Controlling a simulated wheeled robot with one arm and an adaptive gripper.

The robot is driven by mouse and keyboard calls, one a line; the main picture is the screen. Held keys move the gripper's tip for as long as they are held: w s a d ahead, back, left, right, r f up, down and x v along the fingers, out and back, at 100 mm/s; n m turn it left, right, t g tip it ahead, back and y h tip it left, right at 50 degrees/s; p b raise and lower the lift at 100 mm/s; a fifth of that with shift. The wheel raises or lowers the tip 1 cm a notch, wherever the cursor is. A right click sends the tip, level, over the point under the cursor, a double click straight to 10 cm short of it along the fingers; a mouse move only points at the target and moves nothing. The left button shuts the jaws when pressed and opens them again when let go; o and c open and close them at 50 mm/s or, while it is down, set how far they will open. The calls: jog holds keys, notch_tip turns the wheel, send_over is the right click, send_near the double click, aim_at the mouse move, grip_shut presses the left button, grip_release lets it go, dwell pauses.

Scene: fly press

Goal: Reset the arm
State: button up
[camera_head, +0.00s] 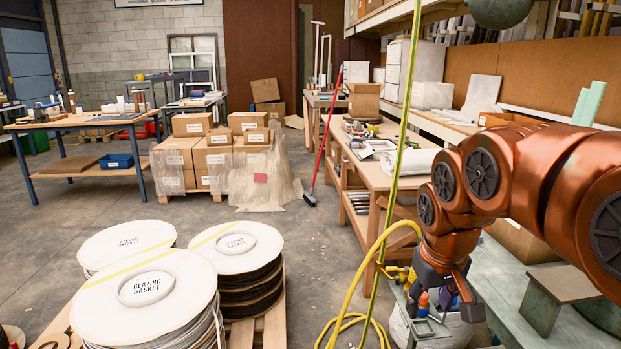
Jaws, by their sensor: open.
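My copper-coloured arm comes in from the right edge and bends down at its wrist. My gripper (444,290) hangs below the wrist, pointing down, in front of the workbench. It is open, and I see nothing held in it. Orange and blue tool handles (424,302) show right by its fingers, seemingly in a pale bucket or sack (450,330) below. I cannot tell whether the fingers touch them. A grey-green ball (502,8) is cut off at the top right, above my arm; the rest of what it belongs to is out of view.
A yellow hose (350,300) loops on the floor beside an upright greenish pole (400,140) left of my gripper. A grey-green bench (500,290) lies under my arm. Gasket reels (145,290) fill the lower left. Boxes (205,155) stand beyond. Floor between is clear.

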jog(key=s+a+f+m+g, duration=0.1)
jog(key=s+f+g, duration=0.1)
jog(key=s+f, duration=0.5)
jog(key=s+f+g, duration=0.2)
jog(key=s, duration=0.8)
jog(key=s+a+f+m+g, duration=0.1)
jog(key=s+f+g, duration=0.1)
jog(key=s+f, duration=0.5)
notch_tip(320, 180, up, 21)
jog(key=s+t+p, duration=0.1)
jog(key=p, duration=1.6)
jog(key=shift+t+y, duration=0.3)
jog(key=shift+y, duration=0.1)
